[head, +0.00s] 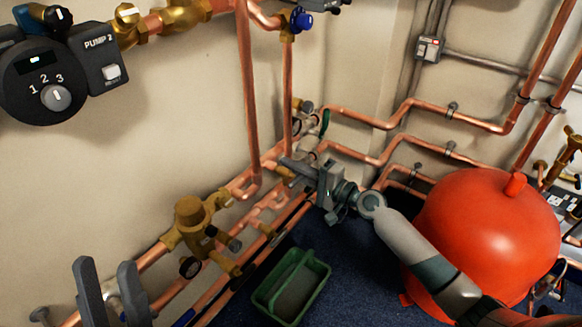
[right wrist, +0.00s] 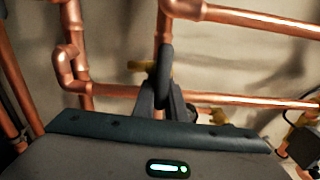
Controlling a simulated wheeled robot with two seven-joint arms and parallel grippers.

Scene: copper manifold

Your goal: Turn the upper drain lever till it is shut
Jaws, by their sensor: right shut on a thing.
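My right gripper (head: 298,168) reaches in from the lower right to the copper pipes along the wall. A bit of brass fitting (right wrist: 139,65) shows just left of the fingertips. My left gripper (head: 108,285) is at the lower left of the head view, its two dark fingers apart and empty, clear of the pipes.
A brass valve body (head: 192,222) with a small gauge sits on the pipes left of my right gripper. A green tray (head: 318,272) is on the blue floor below. A large red tank (head: 490,235) stands right of my right arm. Pump controls (head: 45,85) are at upper left.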

